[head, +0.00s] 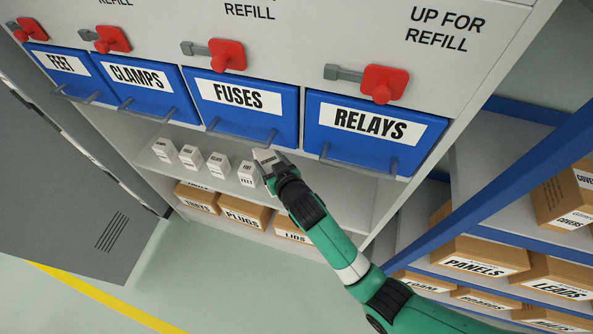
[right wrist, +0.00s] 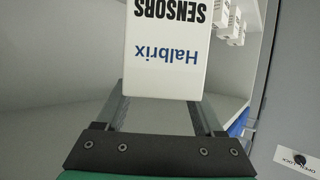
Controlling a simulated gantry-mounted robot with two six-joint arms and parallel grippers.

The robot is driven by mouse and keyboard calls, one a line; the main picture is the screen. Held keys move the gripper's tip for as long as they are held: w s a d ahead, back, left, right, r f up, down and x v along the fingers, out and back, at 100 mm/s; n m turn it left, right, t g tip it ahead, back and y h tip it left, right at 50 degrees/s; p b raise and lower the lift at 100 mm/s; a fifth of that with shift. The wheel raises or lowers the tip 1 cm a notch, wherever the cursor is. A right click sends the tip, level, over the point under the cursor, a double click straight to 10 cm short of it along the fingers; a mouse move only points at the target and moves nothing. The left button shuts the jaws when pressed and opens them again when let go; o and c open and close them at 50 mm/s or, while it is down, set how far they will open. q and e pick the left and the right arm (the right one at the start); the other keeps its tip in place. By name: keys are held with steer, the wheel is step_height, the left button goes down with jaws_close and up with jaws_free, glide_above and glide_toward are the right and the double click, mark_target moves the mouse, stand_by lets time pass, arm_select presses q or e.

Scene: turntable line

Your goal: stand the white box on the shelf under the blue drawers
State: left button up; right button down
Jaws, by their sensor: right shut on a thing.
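The white box (right wrist: 165,55) fills the top of the right wrist view, with "Halbrix" and "SENSORS" upside down on its face. My right gripper (head: 270,168) is shut on it, with one finger on each side. In the head view a small part of the white box (head: 264,156) shows beyond the gripper. The gripper is at the shelf (head: 335,197) below the blue FUSES drawer (head: 243,108). I cannot tell whether the box touches the shelf. My left gripper is not in view.
Several small white boxes (head: 218,164) stand in a row left of my gripper. The shelf is clear to the right, under the RELAYS drawer (head: 360,132). Drawer handles stick out above. Cardboard boxes (head: 243,211) fill the level below. A blue-edged rack (head: 475,210) stands right.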

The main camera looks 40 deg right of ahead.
steer(key=s+d+f+b, duration=0.4)
steer(key=d+f, duration=0.4)
steer(key=d, duration=0.2)
steer(key=shift+s, duration=0.25)
steer(key=f+b, duration=0.2)
steer(key=f, duration=0.1)
steer(key=f+b, duration=0.1)
steer(key=shift+s+d+f, duration=0.15)
steer(key=shift+s+d, duration=0.05)
steer(key=shift+d, duration=0.15)
jaws_free()
